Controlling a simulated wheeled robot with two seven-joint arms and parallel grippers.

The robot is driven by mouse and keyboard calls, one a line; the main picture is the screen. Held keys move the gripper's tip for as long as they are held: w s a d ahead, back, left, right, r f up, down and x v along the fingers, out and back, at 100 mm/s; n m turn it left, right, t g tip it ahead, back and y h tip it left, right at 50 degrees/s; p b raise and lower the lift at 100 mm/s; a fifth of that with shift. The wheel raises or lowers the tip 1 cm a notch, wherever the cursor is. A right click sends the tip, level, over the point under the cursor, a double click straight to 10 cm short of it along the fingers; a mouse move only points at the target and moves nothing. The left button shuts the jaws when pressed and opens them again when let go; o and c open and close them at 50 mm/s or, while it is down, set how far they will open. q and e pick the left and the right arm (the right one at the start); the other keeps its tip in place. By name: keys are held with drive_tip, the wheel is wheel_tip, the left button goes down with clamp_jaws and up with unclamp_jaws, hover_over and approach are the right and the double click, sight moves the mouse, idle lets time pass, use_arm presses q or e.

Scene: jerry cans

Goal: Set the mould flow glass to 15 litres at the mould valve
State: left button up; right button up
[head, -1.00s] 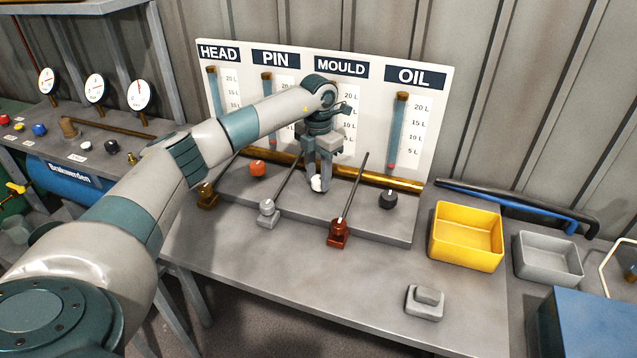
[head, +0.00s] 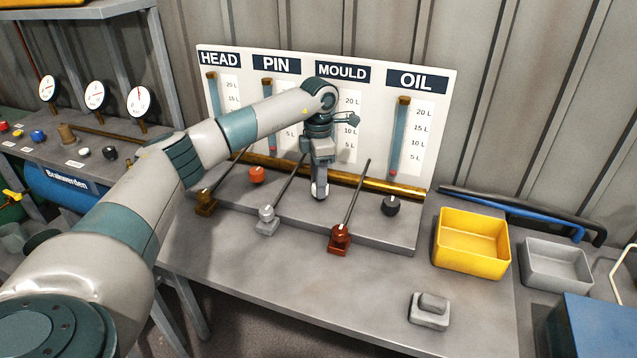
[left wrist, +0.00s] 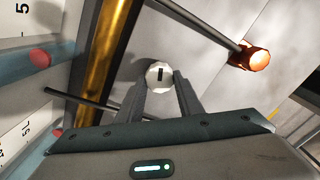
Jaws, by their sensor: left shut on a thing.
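The mould sign (head: 342,72) and part of its white scale show on the panel in the head view. My left arm hides the mould flow glass there, so its level cannot be read. My left gripper (head: 320,192) points down in front of the panel, below the mould sign. In the left wrist view its two fingers are shut on a white round knob (left wrist: 160,76) with a dark mark, which runs upright in that picture. Two glasses with red floats (left wrist: 40,58) show at the left there; I cannot tell which is the mould one. My right gripper is not in view.
A grey lever (head: 267,222) and a red-brown lever (head: 339,240) stand left and right of my gripper, their rods leaning close. A brass pipe (head: 405,189) runs behind. An orange knob (head: 257,175) and a black knob (head: 391,206) flank it. A yellow bin (head: 470,243) stands right.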

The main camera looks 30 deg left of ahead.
use_arm(q)
drive_tip(key=o, duration=1.1)
drive_tip(key=shift+c, duration=0.2)
drive_tip(key=shift+r, duration=0.1)
drive_tip(key=shift+r, duration=0.5)
wheel_tip(320, 180, up, 16)
drive_tip(key=b, duration=0.2)
drive_tip(key=shift+r+b, duration=0.15)
drive_tip(key=shift+b, duration=0.25)
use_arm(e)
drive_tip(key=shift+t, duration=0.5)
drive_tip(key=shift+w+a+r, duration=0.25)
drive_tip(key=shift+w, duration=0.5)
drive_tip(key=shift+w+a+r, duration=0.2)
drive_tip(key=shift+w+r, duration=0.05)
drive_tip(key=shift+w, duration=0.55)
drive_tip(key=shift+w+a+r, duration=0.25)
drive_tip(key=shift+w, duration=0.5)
